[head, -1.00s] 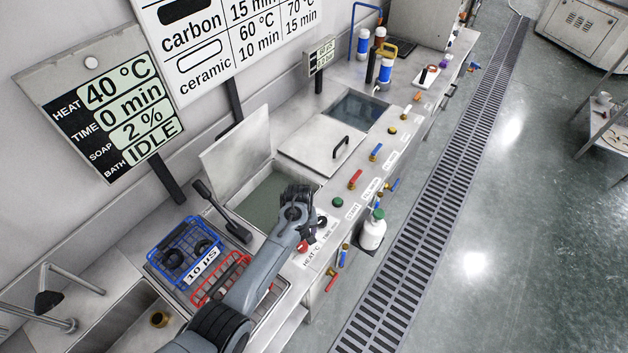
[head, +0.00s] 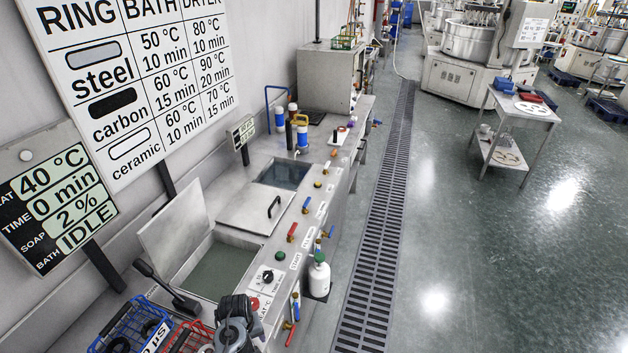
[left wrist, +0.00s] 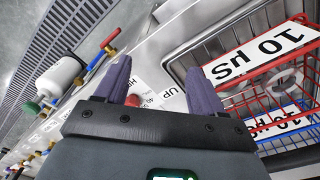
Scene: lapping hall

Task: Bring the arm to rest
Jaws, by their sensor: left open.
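My left gripper (head: 238,308) is at the bottom of the head view, over the bench's front strip, left of the red button (head: 253,303) and the dial (head: 268,276). In the left wrist view its two dark fingers (left wrist: 158,72) stand apart with nothing between them. The red wire basket (head: 186,340) is close beside it on the left, partly cut off by the frame. The blue wire basket (head: 122,322) sits left of that. My right gripper is not in view.
The open bath (head: 215,270) with its raised lid (head: 172,228) lies beyond the gripper. A white bottle with a green cap (head: 319,275) stands at the bench's front edge. Colored valve handles line the front.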

